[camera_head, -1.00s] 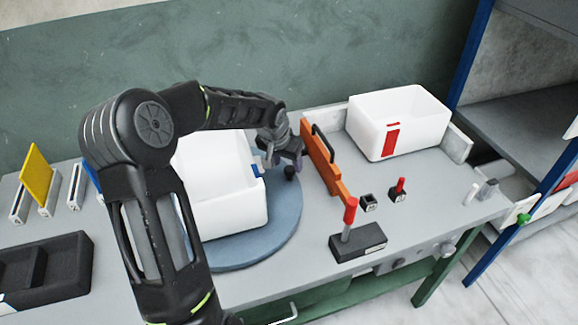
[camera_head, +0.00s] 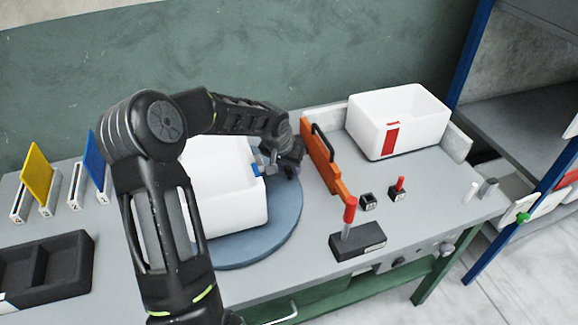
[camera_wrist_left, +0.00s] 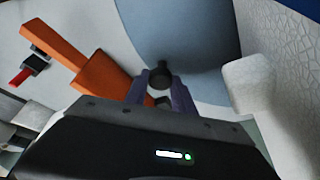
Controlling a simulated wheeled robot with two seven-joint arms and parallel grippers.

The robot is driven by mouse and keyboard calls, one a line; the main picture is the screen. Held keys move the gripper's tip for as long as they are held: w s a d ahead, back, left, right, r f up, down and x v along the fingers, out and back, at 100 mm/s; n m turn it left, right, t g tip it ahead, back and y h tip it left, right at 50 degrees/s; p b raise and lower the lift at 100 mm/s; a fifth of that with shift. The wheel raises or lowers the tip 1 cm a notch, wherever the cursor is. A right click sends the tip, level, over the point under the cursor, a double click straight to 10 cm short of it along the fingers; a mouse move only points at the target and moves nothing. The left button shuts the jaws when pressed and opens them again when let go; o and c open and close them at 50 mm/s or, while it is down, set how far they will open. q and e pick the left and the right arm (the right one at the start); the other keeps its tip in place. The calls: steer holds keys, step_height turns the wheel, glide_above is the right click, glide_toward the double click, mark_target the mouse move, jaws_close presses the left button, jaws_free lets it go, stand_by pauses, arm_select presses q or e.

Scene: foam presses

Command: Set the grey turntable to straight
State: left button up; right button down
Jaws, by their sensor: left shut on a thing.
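The grey turntable (camera_head: 281,222) is a flat blue-grey disc on the bench; it also shows in the left wrist view (camera_wrist_left: 185,30). A white bin (camera_head: 232,217) with a blue tag stands on it. My left gripper (camera_head: 288,160) is at the disc's right rim, beside the bin. In the left wrist view the gripper (camera_wrist_left: 160,88) has its purple-grey fingers closed around a dark round knob (camera_wrist_left: 158,73) at the disc's edge. My gripper hides the knob in the head view. My arm covers the left part of the bin and turntable. My right gripper is not in view.
An orange bar (camera_head: 322,163) with a black handle stands close right of the gripper. Behind it is a white bin (camera_head: 400,120) with a red mark. A red-handled lever (camera_head: 350,212) and small buttons stand in front. A black tray (camera_head: 70,265) lies at left.

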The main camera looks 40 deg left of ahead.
arm_select(q)
jaws_close()
stand_by(0.8)
